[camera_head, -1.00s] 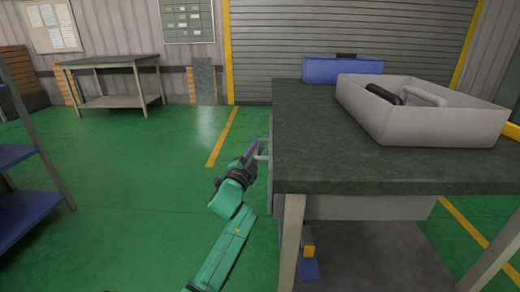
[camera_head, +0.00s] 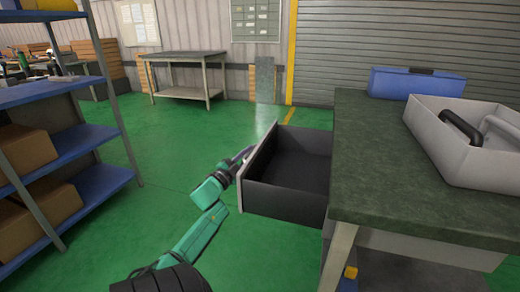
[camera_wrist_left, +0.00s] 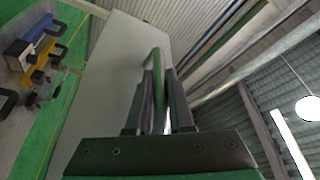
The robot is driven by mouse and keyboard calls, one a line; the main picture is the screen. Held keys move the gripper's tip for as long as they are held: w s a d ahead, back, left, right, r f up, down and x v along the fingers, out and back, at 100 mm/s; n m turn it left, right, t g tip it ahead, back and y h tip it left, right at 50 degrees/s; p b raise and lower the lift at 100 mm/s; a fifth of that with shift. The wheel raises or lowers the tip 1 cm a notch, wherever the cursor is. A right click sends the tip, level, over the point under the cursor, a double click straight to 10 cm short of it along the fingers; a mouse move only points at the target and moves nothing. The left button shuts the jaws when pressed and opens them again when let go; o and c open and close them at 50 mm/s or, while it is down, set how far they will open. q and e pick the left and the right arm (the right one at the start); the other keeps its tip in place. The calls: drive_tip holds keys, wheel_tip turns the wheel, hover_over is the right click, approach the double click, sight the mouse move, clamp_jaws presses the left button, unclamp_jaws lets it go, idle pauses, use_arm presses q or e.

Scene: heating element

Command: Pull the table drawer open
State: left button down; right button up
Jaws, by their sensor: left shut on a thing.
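The table drawer (camera_head: 285,203) stands pulled out from the left side of the dark-topped table (camera_head: 400,160). Its dark inside shows and looks empty. My left gripper (camera_head: 240,158) is at the outer side of the drawer's front panel, at the handle. In the left wrist view the two fingers (camera_wrist_left: 158,105) are closed around the drawer handle (camera_wrist_left: 156,65), a bar standing off the pale front panel (camera_wrist_left: 110,75). My right gripper is not in view.
A grey tray (camera_head: 440,150) with a dark handle and a blue box (camera_head: 415,84) stand on the table. A blue shelf rack (camera_head: 95,185) with cardboard boxes stands at left. Green floor is free between rack and drawer. A workbench (camera_head: 185,57) stands at the back.

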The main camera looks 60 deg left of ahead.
use_arm(q)
drive_tip(key=shift+s+a, duration=0.15)
drive_tip(key=c, duration=0.8)
unclamp_jaws()
drive_tip(key=shift+s, duration=0.1)
drive_tip(key=p+v, duration=0.2)
drive_tip(key=v, duration=1.2)
drive_tip(key=shift+s, duration=0.15)
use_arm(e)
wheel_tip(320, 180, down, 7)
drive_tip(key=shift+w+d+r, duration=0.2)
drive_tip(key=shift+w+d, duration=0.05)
use_arm(q)
drive_tip(key=shift+f, duration=0.15)
